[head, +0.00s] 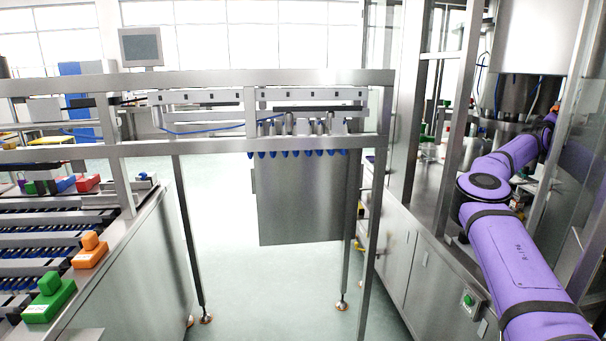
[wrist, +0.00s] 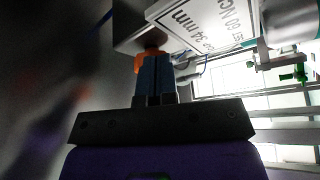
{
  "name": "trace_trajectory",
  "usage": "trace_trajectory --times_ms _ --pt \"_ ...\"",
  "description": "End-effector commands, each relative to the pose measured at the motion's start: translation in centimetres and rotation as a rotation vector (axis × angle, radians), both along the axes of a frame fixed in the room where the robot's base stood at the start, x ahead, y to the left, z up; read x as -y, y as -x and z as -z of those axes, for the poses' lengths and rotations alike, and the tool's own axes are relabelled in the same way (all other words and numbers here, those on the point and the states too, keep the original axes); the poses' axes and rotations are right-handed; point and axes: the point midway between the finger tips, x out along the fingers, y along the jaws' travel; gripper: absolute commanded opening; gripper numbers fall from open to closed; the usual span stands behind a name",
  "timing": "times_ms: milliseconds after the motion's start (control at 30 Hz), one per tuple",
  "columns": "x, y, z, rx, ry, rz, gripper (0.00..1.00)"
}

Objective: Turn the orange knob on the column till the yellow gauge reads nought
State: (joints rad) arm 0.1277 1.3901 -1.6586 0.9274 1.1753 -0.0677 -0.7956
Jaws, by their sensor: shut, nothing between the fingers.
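In the wrist view an orange knob (wrist: 139,63) shows just beyond my gripper (wrist: 157,60), partly hidden by its blue fingers. The fingers are closed together with nothing between them. The tips overlap the knob in the picture; I cannot tell whether they touch it. A small orange spot, likely the same knob, shows in the head view (head: 555,108) at the far end of my purple arm, by the grey column (head: 533,50). My gripper cannot be made out in the head view. I cannot see the yellow gauge in either view.
A white plate (wrist: 205,25) with black lettering, including "34 mm", hangs close to the right of the fingers in the wrist view. Steel uprights (head: 463,110) stand left of my arm. A steel cabinet (head: 410,250) with a green button (head: 468,299) is below.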

Motion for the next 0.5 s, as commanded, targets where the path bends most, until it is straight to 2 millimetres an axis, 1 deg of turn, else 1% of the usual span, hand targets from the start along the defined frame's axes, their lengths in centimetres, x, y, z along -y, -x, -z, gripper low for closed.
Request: trace_trajectory --times_ms 400,500 --pt "-0.02 0.50 0.51 0.001 -0.002 -0.001 0.00" --pt "-0.35 0.51 0.59 0.001 -0.002 -0.001 0.00"
